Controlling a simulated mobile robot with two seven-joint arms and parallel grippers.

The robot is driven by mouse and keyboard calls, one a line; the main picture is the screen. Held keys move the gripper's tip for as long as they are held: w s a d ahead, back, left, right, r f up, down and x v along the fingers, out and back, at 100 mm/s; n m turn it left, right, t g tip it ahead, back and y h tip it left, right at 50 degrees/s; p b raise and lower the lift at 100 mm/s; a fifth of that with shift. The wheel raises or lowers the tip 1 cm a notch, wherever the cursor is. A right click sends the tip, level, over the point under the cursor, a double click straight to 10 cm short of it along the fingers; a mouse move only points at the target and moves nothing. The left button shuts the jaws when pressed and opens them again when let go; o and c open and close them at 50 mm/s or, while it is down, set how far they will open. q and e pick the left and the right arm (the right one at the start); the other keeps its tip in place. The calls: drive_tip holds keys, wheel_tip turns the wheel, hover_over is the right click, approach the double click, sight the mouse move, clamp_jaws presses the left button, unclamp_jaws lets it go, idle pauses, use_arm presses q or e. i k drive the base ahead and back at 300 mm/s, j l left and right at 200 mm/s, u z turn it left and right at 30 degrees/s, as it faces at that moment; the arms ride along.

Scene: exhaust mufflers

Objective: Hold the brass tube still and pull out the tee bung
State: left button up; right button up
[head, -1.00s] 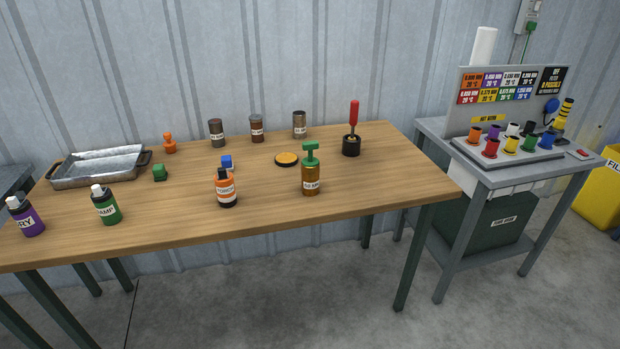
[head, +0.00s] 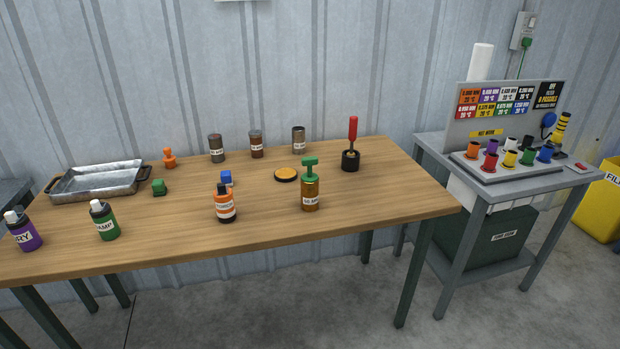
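How deep the bung goes is hidden inside the tube. Neither of my grippers is in the head view, and nothing touches the tube or the bung.
A red-handled tool in a black base (head: 350,158) stands behind right. The wooden table (head: 375,205) is clear right of the tube.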

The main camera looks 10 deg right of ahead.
sight(309, 176)
drive_tip(key=i+l+u, duration=0.1)
drive_tip(key=l, duration=0.3)
drive_tip(key=i+l+u, duration=0.1)
drive_tip(key=l, duration=0.25)
drive_tip(key=i+l+u, duration=0.1)
drive_tip(key=i+l, duration=0.15)
drive_tip(key=l, duration=0.2)
